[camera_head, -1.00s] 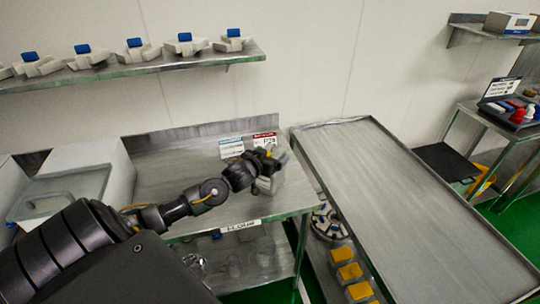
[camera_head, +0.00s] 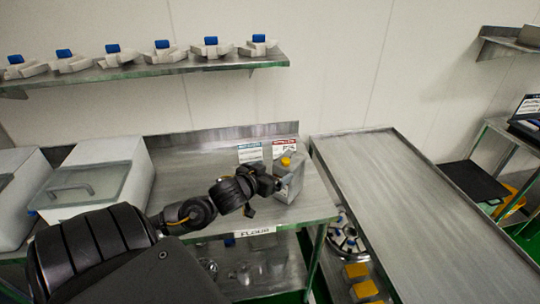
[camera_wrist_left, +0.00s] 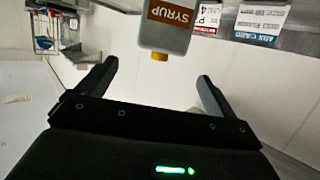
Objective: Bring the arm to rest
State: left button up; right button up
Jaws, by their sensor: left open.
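My left arm reaches in from the lower left of the head view. Its gripper (camera_head: 264,195) is over the steel table, just left of a grey syrup container (camera_head: 290,180) with a yellow cap. In the left wrist view the open fingers (camera_wrist_left: 157,72) have nothing between them. The container with its "SYRUP" label (camera_wrist_left: 172,38) appears upside down beyond the fingertips, apart from them. It stands upright on the table. My right gripper is not in view.
The steel table (camera_head: 185,170) holds white bins (camera_head: 105,170) at left and label cards (camera_head: 249,152) at the back. A bare steel worktop (camera_head: 400,200) lies to the right. A wall shelf (camera_head: 190,66) carries several white parts with blue knobs. Yellow-topped items (camera_head: 358,271) sit below.

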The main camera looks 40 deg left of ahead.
pick_arm(q)
jog(key=shift+s+r, duration=0.15)
jog(key=shift+s, duration=0.2)
dwell(0.3)
jog(key=s+d+f+m+g+h, duration=0.1)
jog(key=s+d+f+m+g, duration=0.1)
jog(key=s+d+f+g, duration=0.65)
jog(key=s+d+f+m+g+h, duration=0.2)
jog(key=s+d+f+g, duration=0.1)
jog(key=s+d+f, duration=1.1)
jog(key=s+a+f+b, duration=0.1)
jog(key=a+f, duration=0.1)
jog(key=f, duration=1)
jog(key=s+a+f, duration=0.1)
jog(key=s+f, duration=0.1)
jog(key=f, duration=0.9)
jog(key=s+a+f+g+b, duration=0.1)
jog(key=s+a+f+g, duration=0.1)
jog(key=s+f, duration=1.4)
jog(key=shift+s+a+f, duration=0.15)
jog(key=shift+a+f, duration=0.45)
jog(key=shift+f, duration=0.3)
